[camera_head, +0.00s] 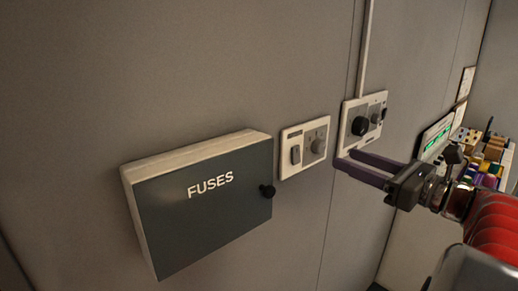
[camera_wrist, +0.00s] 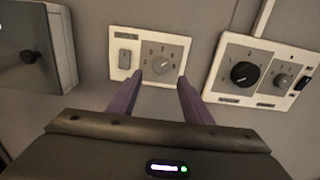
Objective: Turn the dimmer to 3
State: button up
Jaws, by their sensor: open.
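A cream wall plate (camera_head: 286,173) carries a rocker switch (camera_head: 295,155) and a round grey knob (camera_head: 318,146) on a grey panel. In the wrist view the knob (camera_wrist: 165,60) has a ring of numbers around it, too small to read surely. Its pointer direction is unclear. The labels are unreadable, so I cannot confirm that it is the dimmer. My gripper (camera_head: 345,159) is open and empty. In the wrist view its fingertips (camera_wrist: 161,79) lie just below the grey knob, one to each side, apparently short of the wall.
A second plate to the right has a black knob (camera_head: 360,126), a smaller grey knob (camera_head: 377,117) and a small black switch. A fuse box (camera_head: 215,235) with a black door knob (camera_head: 267,191) sticks out at left. A cluttered shelf stands at far right.

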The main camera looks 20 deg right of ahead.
aim_at(322, 150)
jog(key=shift+x, duration=3.5)
jog(key=shift+c, duration=0.6)
jog(key=c, duration=0.9)
